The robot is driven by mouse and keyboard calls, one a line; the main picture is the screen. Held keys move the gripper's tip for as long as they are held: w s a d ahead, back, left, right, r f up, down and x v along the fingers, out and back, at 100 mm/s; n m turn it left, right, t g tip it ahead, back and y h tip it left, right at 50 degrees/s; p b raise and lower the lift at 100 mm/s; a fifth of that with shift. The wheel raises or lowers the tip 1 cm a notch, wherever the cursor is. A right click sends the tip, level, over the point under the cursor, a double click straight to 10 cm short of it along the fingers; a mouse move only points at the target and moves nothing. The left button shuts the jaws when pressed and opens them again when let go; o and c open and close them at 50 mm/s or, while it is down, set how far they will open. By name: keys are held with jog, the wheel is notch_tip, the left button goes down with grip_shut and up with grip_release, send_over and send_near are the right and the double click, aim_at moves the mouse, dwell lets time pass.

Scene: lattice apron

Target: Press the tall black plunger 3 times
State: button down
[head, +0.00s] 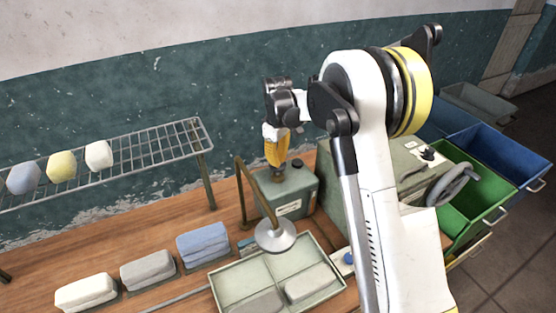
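A grey-green box (293,198) with a white label stands on the wooden bench, left of my arm. A short black knob (297,163) shows on its top. My gripper (279,174) points down over the left part of the box's top, its yellow body above the fingertips. The fingers are small and dark here, and I cannot tell whether they are open or shut. A tall black plunger is not clearly visible; the gripper may hide it. I cannot tell whether the fingertips touch anything.
A brass stand with a round metal disc (276,235) rises in front of the box, beside a divided tray (232,288). A wire rack (150,150) is behind. Green (470,190) and blue (507,160) bins stand right.

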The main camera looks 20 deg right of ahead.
jog(key=shift+r+p, duration=1.15)
jog(key=shift+r, duration=1.3)
notch_tip(320, 180, up, 5)
jog(key=p, duration=0.2)
jog(key=shift+p, duration=0.3)
